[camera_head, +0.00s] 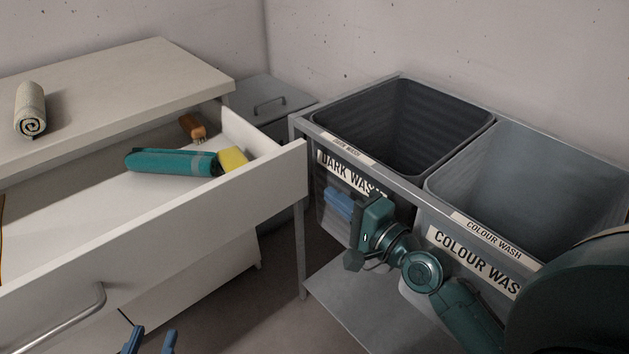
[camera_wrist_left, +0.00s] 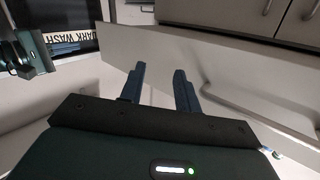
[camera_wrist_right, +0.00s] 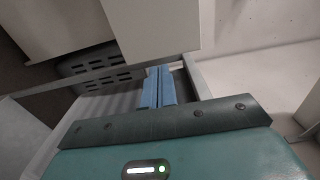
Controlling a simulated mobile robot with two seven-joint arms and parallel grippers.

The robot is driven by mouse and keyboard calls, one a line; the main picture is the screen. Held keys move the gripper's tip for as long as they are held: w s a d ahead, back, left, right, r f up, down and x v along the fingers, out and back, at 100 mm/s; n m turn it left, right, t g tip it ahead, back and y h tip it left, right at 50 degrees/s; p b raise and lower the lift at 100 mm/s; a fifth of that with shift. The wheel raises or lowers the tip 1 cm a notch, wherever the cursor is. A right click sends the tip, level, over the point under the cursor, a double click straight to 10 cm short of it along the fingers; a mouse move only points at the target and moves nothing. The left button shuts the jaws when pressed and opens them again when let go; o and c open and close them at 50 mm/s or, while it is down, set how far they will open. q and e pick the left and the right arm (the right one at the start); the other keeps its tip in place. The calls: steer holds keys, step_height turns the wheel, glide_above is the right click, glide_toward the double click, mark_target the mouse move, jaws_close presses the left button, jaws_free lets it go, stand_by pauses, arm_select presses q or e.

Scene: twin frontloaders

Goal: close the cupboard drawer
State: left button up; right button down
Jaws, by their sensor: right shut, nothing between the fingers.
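The white cupboard drawer (camera_head: 180,232) stands pulled far out from the cupboard (camera_head: 110,85) in the head view. Its bar handle (camera_head: 75,315) is at the lower left. The drawer front (camera_wrist_left: 150,50) also crosses the left wrist view beyond the fingers. My left gripper (camera_head: 151,340) is open and empty, low in front of the drawer front, right of the handle; only its fingertips show in the head view. My right gripper (camera_head: 340,204) is shut and empty, in front of the laundry rack, right of the drawer's corner. It also shows in the right wrist view (camera_wrist_right: 158,88).
The drawer holds a teal roll (camera_head: 170,162), a yellow sponge (camera_head: 233,160) and a brown brush (camera_head: 192,127). A rolled towel (camera_head: 31,110) lies on the cupboard top. The metal rack (camera_head: 300,135) with a dark bin (camera_head: 400,115) and a grey bin (camera_head: 560,160) stands close at right.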

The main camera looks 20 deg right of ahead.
mark_target(303, 174)
steer(key=x, duration=0.5)
steer(key=shift+w+a+b, duration=0.1)
steer(key=shift+w+b, duration=0.15)
steer(key=shift+b, duration=0.15)
arm_select(q)
steer(key=shift+d+m, duration=0.2)
steer(key=shift+m, duration=0.1)
arm_select(e)
steer(key=shift+w+a, duration=0.15)
steer(key=shift+w, duration=0.35)
